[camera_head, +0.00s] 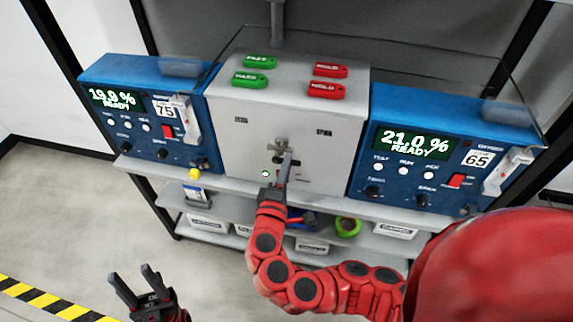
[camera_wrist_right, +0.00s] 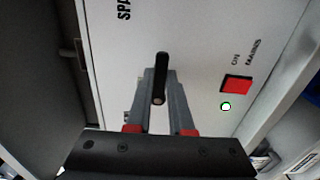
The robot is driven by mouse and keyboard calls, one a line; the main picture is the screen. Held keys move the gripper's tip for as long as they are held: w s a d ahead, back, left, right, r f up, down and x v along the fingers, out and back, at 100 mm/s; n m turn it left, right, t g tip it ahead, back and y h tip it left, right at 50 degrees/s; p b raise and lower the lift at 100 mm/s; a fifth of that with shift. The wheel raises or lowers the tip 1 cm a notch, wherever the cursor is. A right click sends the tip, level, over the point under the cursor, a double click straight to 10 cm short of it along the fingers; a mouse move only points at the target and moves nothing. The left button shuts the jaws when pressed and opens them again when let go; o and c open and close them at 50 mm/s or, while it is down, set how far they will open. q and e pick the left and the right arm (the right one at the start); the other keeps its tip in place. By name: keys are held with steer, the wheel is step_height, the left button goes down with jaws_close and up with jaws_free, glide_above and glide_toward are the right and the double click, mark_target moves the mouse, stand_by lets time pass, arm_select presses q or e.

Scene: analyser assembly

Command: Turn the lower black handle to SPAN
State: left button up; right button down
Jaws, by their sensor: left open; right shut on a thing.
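The lower black handle (camera_wrist_right: 160,78) is in the right wrist view, on the front of the grey-white box (camera_head: 330,125). My right gripper (camera_wrist_right: 158,95) is shut on the handle, one finger on each side of it. Part of the word SPAN (camera_wrist_right: 123,10) shows at the top left, cut off by the picture's edge. In the head view my right gripper (camera_head: 284,165) reaches the box's lower middle and hides most of the handle. My left gripper (camera_head: 138,285) is open and empty, low on the left, over the floor and away from the box.
A blue analyser (camera_head: 150,75) stands left of the box and another (camera_head: 400,110) right of it. Green and red tags (camera_head: 255,62) lie on the box. A red MAINS switch (camera_wrist_right: 236,85) is near my right gripper. A lower shelf (camera_head: 375,240) holds bins and tape.

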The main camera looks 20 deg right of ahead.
stand_by(0.3)
steer(key=c, duration=0.8)
jaws_free()
steer(key=b+v, duration=0.2)
steer(key=v, duration=1.5)
steer(key=shift+a, duration=0.2)
steer(key=shift+s, duration=0.15)
